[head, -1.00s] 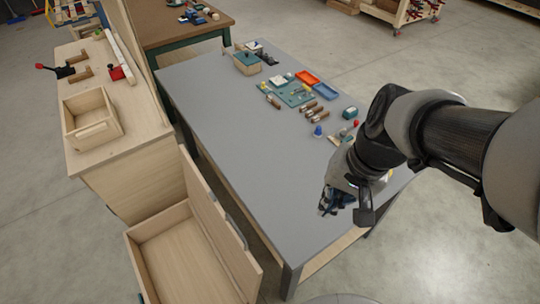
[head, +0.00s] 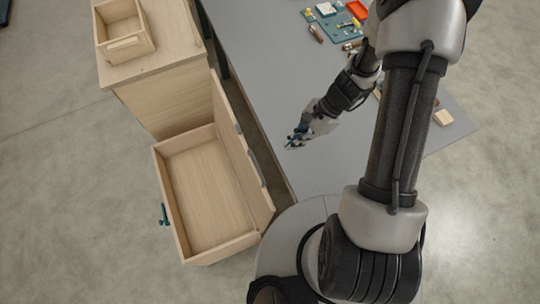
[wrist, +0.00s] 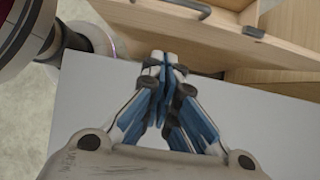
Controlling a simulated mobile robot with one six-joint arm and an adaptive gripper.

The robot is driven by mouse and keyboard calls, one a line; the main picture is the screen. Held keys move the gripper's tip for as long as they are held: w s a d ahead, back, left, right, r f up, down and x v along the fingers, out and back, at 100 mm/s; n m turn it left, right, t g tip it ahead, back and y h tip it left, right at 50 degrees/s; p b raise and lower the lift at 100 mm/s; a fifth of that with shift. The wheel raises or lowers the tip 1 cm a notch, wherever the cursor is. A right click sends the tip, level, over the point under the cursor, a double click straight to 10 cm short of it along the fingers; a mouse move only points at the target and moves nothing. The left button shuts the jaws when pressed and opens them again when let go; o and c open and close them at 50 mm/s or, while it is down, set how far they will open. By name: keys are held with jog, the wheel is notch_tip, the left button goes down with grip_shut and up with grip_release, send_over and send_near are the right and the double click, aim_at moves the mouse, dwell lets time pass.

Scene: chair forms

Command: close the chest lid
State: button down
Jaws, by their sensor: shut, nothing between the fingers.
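The chest (head: 186,258) is an open, empty light-wood box on the floor, at the left of the head view. Its lid (head: 232,150) stands raised along the chest's right side, facing the grey table. The lid also shows at the top of the wrist view (wrist: 225,40), with a dark bar handle on it. My gripper (head: 292,143) is over the table's near-left part, to the right of the lid and apart from it. In the wrist view its blue-padded fingers (wrist: 165,62) are together and empty, pointing toward the lid.
The grey table (head: 262,70) lies right of the chest, with small tools and trays at its far end. A wooden cabinet (head: 165,95) with an open-topped box (head: 122,30) stands behind the chest. The floor left of the chest is clear.

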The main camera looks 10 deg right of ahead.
jog(key=s+a+f+b, duration=0.2)
jog(key=a+f, duration=0.3)
jog(key=a, duration=0.3)
jog(key=shift+f, duration=0.2)
jog(key=shift+s, duration=0.1)
